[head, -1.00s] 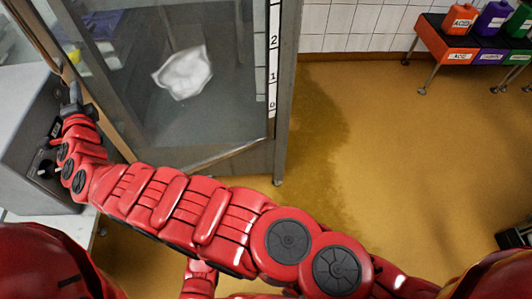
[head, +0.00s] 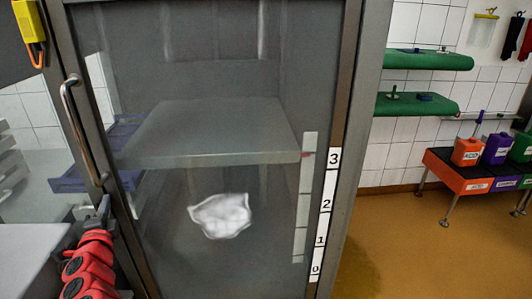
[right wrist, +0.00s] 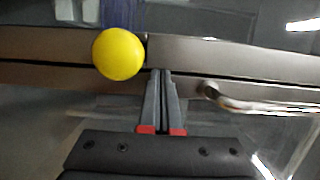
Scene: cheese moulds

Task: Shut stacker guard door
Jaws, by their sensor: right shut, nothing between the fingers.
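The stacker guard door (head: 92,200) is a tall glazed panel in a grey metal frame, with a bar handle (head: 82,130) on its left side. Whether it is fully shut I cannot tell. In the right wrist view a dark seam runs between two metal bars, with the handle (right wrist: 255,103) at the right. My right gripper (head: 104,205) is low at the door's left edge, below the handle. In the right wrist view its fingers (right wrist: 163,75) are together and empty, pointing at the bars. Contact is unclear. My left gripper is out of view.
A round yellow knob (right wrist: 118,54) sits just left of my fingertips in the right wrist view. A crumpled white item (head: 220,215) shows through the glass. A numbered strip (head: 326,205) marks the right post. Orange floor (head: 410,260) is clear at the right.

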